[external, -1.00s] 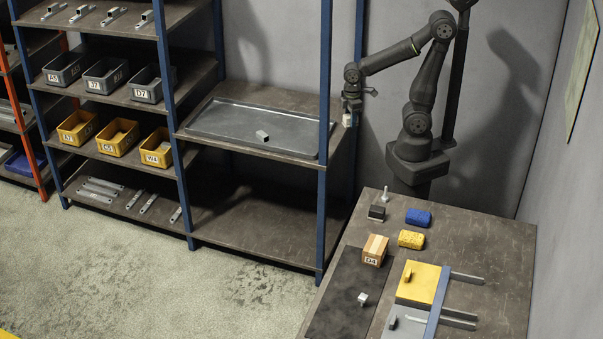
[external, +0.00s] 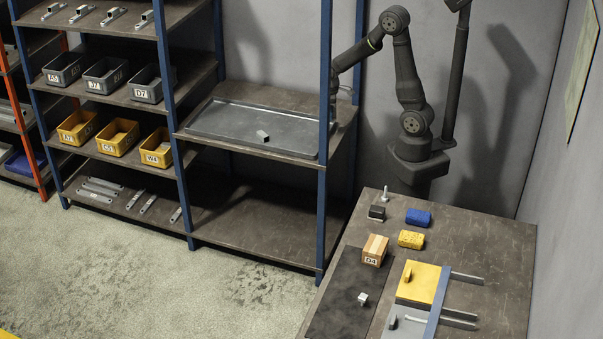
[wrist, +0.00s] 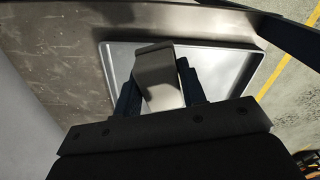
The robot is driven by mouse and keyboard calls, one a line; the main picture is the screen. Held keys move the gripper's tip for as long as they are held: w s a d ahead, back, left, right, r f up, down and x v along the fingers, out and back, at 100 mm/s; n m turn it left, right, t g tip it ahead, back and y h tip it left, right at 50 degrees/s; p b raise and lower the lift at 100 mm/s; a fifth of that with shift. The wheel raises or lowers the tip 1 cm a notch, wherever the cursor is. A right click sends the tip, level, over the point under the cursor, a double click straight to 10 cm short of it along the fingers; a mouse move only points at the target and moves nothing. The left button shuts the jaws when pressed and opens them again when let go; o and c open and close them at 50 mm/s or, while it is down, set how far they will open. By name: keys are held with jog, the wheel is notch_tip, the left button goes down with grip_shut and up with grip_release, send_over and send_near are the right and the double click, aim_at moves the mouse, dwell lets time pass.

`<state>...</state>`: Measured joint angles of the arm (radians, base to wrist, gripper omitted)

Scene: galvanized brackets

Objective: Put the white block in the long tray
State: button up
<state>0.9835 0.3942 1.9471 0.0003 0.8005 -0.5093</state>
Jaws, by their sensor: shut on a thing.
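My gripper (wrist: 160,92) is shut on the white block (wrist: 156,72), which looks pale grey in the wrist view. The block sits between the two dark fingers, and the long tray (wrist: 230,94) shows behind it, lower down. In the external view the long tray (external: 215,104) is a shallow grey metal tray on the shelf's middle board. My gripper is by the tray's right end there, mostly hidden behind the blue post, and the held block cannot be seen. A small grey block (external: 262,134) lies in the tray near its front right.
Blue shelf posts (external: 325,200) stand at the shelf's right end, close to my arm. Yellow bins (external: 118,139) and grey bins fill the shelves at left. Most of the tray is bare.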

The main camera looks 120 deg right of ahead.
jog(key=w+d+r+m, duration=0.1)
jog(key=w+d+m, duration=0.1)
jog(key=w+d, duration=0.35)
jog(key=w+d+r+m, duration=0.1)
jog(key=w+d+m, duration=0.15)
jog(key=d, duration=0.55)
send_over(278, 134)
jog(key=shift+n, duration=0.45)
notch_tip(278, 134, down, 7)
jog(key=shift+a+f, duration=0.1)
jog(key=shift+f, duration=2.05)
jog(key=shift+f, duration=0.1)
jog(key=o, duration=0.6)
jog(key=shift+f, duration=0.1)
jog(key=shift+c, duration=0.2)
jog(key=o, duration=0.4)
jog(key=shift+o, duration=0.2)
